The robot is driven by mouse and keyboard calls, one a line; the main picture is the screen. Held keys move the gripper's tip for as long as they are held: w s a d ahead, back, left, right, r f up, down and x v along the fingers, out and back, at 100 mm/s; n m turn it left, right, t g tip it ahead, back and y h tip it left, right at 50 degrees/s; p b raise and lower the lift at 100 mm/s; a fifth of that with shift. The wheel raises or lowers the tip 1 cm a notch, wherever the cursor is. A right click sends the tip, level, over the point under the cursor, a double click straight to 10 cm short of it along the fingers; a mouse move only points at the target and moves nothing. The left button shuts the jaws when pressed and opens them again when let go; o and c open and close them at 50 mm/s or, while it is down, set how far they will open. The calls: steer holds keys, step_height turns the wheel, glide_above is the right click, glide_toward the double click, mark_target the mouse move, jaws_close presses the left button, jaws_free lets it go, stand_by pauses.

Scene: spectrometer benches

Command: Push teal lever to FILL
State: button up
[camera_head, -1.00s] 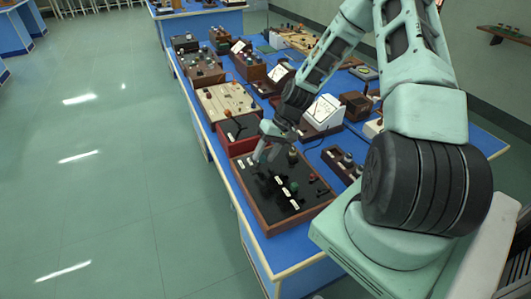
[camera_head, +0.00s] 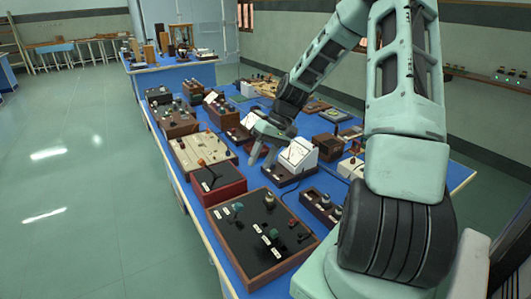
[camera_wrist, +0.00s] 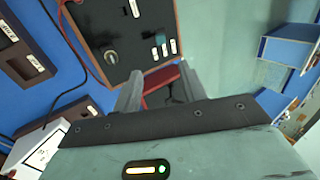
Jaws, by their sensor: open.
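A black panel in a wooden frame (camera_head: 228,234) lies on the near part of the blue bench. Two small teal parts show on it: one near its left edge (camera_head: 237,206) and one near its middle (camera_head: 275,234), beside white labels. I cannot tell which is the teal lever or read the labels. The wrist view shows the panel (camera_wrist: 95,22) with a teal part (camera_wrist: 160,38) beside white labels. My gripper (camera_head: 262,158) is open and empty, above the bench beyond the panel and apart from it. Its fingers (camera_wrist: 160,88) point down.
A white meter (camera_head: 297,156) stands close to my gripper's right. A narrow knob box (camera_head: 320,206) is right of the panel. Open floor lies left of the bench.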

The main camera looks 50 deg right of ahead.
steer(key=shift+v, duration=1.35)
